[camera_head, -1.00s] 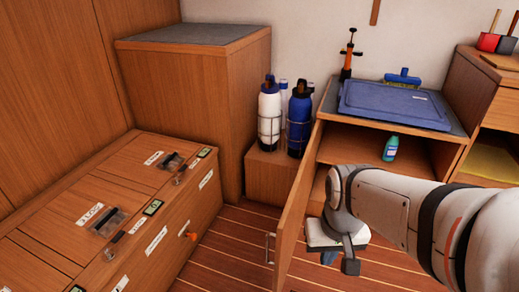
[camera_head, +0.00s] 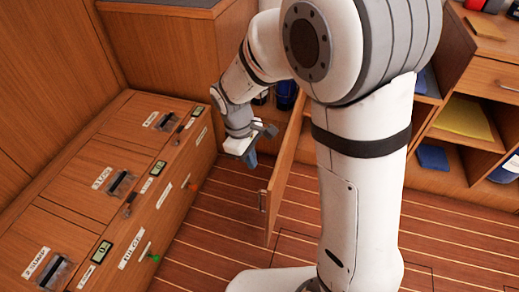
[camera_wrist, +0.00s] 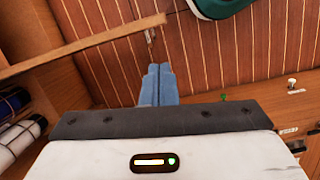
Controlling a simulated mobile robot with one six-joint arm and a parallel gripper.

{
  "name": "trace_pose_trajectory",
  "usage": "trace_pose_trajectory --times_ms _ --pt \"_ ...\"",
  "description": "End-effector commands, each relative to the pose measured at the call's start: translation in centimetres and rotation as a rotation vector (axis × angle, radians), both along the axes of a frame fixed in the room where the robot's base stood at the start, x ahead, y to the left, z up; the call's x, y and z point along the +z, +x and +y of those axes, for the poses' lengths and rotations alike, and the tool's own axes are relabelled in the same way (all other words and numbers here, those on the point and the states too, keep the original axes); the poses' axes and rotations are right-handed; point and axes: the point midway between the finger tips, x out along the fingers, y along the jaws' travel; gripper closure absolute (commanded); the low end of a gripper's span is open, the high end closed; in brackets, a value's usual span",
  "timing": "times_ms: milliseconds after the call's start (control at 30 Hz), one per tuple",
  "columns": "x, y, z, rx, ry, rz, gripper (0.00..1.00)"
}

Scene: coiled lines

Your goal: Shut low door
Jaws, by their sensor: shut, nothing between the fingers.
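The low door (camera_head: 284,172) is a wooden panel that stands open, jutting out from its cabinet over the plank floor. Its metal handle (camera_head: 263,200) is near the free edge. My gripper (camera_head: 253,157) is on the left side of the door, near its upper part, with blue fingers pressed together and empty. In the wrist view the door's top edge (camera_wrist: 95,38) runs across the upper left, beyond the fingertips (camera_wrist: 157,72), and the handle (camera_wrist: 150,35) shows just past them. I see no clear contact. My arm hides most of the cabinet opening.
A long wooden locker (camera_head: 150,185) with labelled lids, latches and small displays stands at left. Open shelves with a yellow item (camera_head: 463,118) are at right. The plank floor (camera_head: 215,235) between locker and door is clear.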

Motion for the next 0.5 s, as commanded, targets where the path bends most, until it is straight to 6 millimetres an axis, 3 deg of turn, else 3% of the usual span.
trace_pose_trajectory --times_ms 33,200,367,500 --pt "0.8 0.2 1.3 0.061 -0.011 0.017 1.0" --pt "0.1 0.6 3.3 0.17 -0.029 0.043 1.0" --pt "-1.6 0.6 3.3 0.186 -0.032 0.047 1.0" --pt "-4.2 0.3 2.6 0.183 -0.033 0.048 1.0"
